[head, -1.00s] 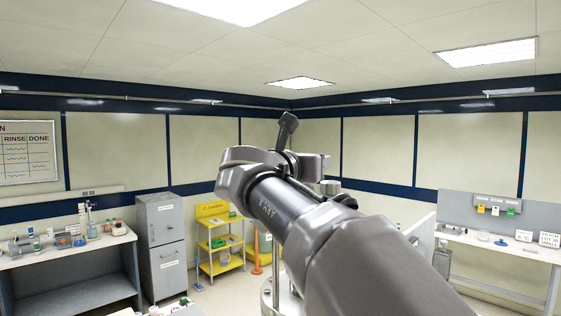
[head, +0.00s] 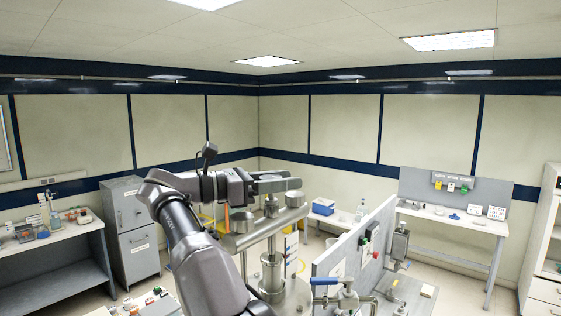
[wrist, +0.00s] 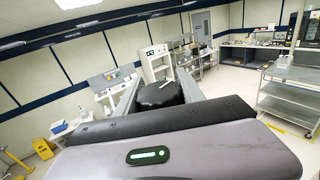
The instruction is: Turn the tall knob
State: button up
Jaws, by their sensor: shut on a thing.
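The tall knob (wrist: 160,96) is dark and round with a pale pointer line on top in the wrist view. It sits between the two long fingers of my gripper (wrist: 158,84), which is shut on it. The knob's top is mostly hidden by the gripper there.
A grey upright panel (head: 352,246) with small buttons stands right of the metal column. A blue-handled valve (head: 326,281) and pipework are in front of it. A side bench (head: 447,219) is at the back right, and a grey cabinet (head: 128,210) at the left.

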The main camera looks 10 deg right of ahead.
jog(key=p, duration=0.1)
jog(key=m+g+p, duration=0.1)
jog(key=shift+s+r+p, duration=0.15)
jog(key=shift+r+p, duration=0.1)
jog(key=shift+p, duration=0.15)
jog(key=shift+g, duration=0.4)
jog(key=shift+f+p, duration=0.2)
jog(key=shift+p, duration=0.15)
jog(key=o, duration=1.1)
jog(key=shift+o, duration=1.3)
jog(key=shift+d, duration=0.25)
jog(key=shift+a, duration=0.2)
